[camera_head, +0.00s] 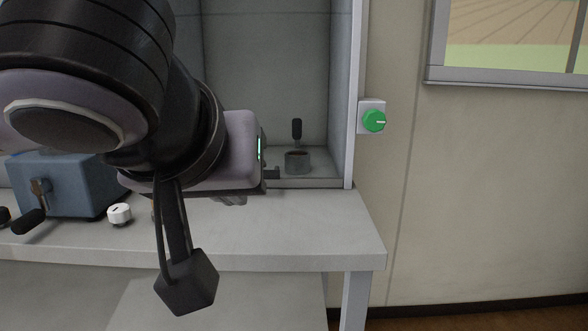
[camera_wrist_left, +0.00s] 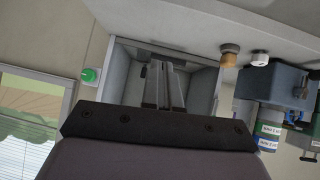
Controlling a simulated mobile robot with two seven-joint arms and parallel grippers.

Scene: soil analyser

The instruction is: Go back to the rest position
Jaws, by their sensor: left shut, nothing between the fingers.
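My left arm comes in from the left in the head view and crosses in front of the bench. Its gripper (camera_head: 271,174) points right, just in front of the fume-hood-like cabinet's opening. The left wrist view shows its two fingers (camera_wrist_left: 164,84) together, with nothing between them. My right gripper is in neither view.
The grey bench (camera_head: 320,228) has a clear front right corner. A green knob (camera_head: 374,121) is on the wall right of the cabinet. A blue machine (camera_head: 66,184) and a white knob (camera_head: 119,213) are at left. Labelled containers (camera_wrist_left: 268,132) show in the wrist view.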

